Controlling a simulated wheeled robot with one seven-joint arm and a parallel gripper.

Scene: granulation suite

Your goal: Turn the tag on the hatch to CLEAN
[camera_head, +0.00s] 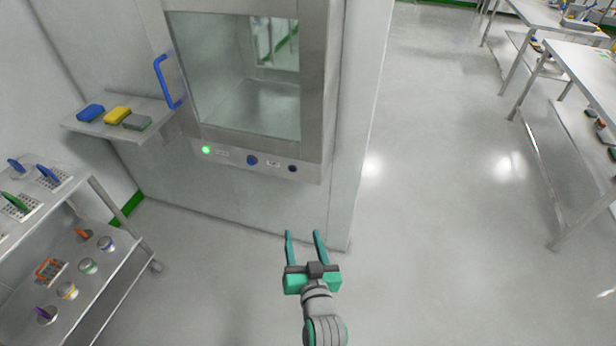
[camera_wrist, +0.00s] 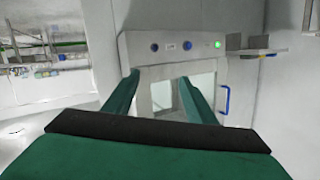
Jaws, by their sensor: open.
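The hatch (camera_head: 245,75) is set in a pale wall unit in the head view, with a closed glass door and a blue handle (camera_head: 168,82) on its left side. Its lower panel has a lit green lamp (camera_head: 206,150), a blue knob (camera_head: 252,160), a dark knob (camera_head: 292,168) and small labels too small to read. No tag that I can make out hangs on it. My gripper (camera_head: 303,234) is open and empty, below the panel and apart from it. The wrist view shows the hatch (camera_wrist: 215,75) upside down beyond the two fingers.
A wall shelf (camera_head: 90,125) left of the hatch bears blue, yellow and grey blocks. A metal rack (camera_head: 110,265) with several small items stands at lower left. Steel tables (camera_head: 590,65) stand at right. The floor (camera_head: 440,200) between is clear.

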